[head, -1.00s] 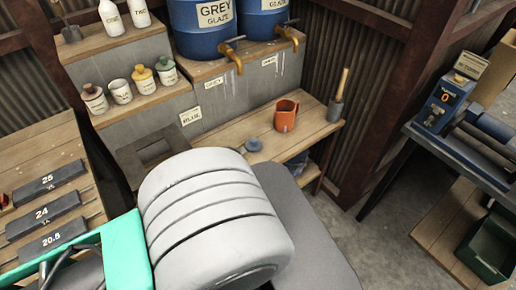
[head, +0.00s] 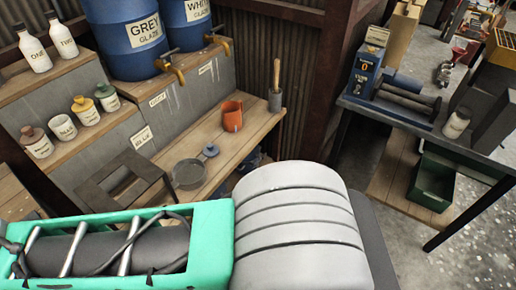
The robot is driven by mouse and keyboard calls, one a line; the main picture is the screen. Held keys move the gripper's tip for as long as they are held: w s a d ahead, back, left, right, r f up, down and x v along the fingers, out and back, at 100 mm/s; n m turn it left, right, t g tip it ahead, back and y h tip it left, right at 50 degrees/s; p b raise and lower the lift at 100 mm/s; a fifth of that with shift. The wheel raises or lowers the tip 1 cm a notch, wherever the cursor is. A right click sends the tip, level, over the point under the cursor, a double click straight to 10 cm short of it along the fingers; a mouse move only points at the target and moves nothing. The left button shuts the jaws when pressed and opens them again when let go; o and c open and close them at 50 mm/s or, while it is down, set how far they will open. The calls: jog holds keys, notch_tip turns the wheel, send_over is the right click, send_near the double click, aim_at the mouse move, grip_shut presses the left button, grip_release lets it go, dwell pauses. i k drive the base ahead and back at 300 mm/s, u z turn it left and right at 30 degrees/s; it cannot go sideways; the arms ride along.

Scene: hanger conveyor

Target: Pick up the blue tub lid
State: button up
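A small blue-grey round piece with a raised knob (head: 210,150), which looks like the blue tub lid, lies on the wooden bench in the head view. It is beside a round grey pan-like tub (head: 188,174). A label that seems to read BLUE (head: 142,137) is on the grey step behind. My white and green arm fills the lower part of the view, in front of the bench. My gripper is not in view, so its opening and anything in it cannot be seen.
An orange mug (head: 232,117) and a grey holder with a wooden handle (head: 275,100) stand on the bench (head: 245,145). A dark square frame (head: 125,180) is at its left. Jars and glaze barrels (head: 125,35) stand behind. A metal table (head: 440,125) is at right.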

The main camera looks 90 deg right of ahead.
aim_at(211, 150)
jog(key=z, duration=2.6)
jog(key=i, duration=0.45)
jog(key=k, duration=0.45)
jog(key=u, duration=2.25)
jog(key=k, duration=0.7)
jog(key=z, duration=0.9)
jog(key=i, duration=0.45)
